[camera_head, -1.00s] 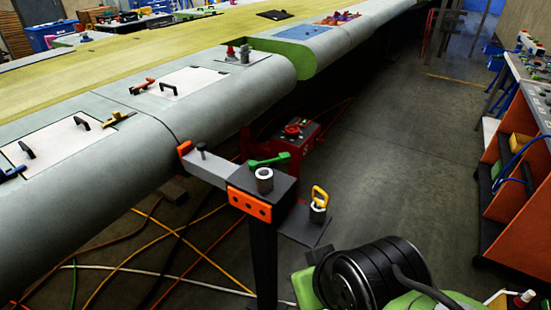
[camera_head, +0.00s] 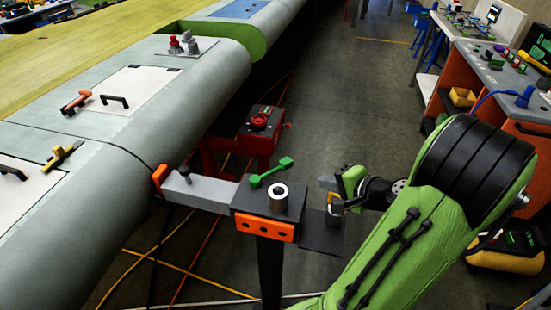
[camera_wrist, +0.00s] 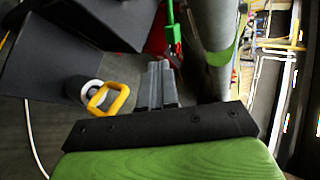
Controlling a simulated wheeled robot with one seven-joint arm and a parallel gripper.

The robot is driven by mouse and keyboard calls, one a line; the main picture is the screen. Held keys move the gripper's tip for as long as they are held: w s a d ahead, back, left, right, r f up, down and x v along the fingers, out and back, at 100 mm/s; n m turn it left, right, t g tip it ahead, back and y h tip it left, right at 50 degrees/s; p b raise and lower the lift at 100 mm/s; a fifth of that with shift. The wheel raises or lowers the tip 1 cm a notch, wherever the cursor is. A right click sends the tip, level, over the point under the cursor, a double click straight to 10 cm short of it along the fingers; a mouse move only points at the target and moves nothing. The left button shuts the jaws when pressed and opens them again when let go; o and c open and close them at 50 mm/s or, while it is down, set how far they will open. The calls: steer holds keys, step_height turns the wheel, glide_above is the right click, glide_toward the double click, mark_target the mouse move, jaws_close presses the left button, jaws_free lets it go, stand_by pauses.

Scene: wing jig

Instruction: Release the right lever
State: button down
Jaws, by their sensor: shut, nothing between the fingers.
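A green lever (camera_head: 271,172) lies tilted on top of the dark jig stand (camera_head: 250,205), behind a metal collar (camera_head: 279,197). It also shows at the top of the wrist view (camera_wrist: 173,35), beyond my fingers. My gripper (camera_head: 327,183) is shut and empty, to the right of the stand's head; its closed grey fingers (camera_wrist: 160,80) point away in the wrist view. A yellow loop handle (camera_wrist: 108,98) on a white-rimmed cup is left of my fingers there; in the head view my gripper partly hides it. Orange (camera_head: 75,101) and yellow (camera_head: 62,157) levers lie on the wing panels.
The large grey wing (camera_head: 110,190) runs along the left. A red stand (camera_head: 255,135) with a red knob is behind the jig stand. An orange workbench (camera_head: 500,100) is at the right. Hoses cross the floor below; the aisle floor is clear.

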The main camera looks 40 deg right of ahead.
steer(key=shift+s+d+r, duration=0.1)
steer(key=shift+s+d, duration=0.2)
steer(key=b, duration=0.1)
glide_toward(289, 165)
steer(key=f, duration=0.1)
steer(key=w+f, duration=0.2)
steer(key=shift+a+f, duration=0.15)
steer(key=shift+f, duration=0.25)
steer(key=shift+w+r, duration=0.15)
steer(key=shift+w, duration=1.55)
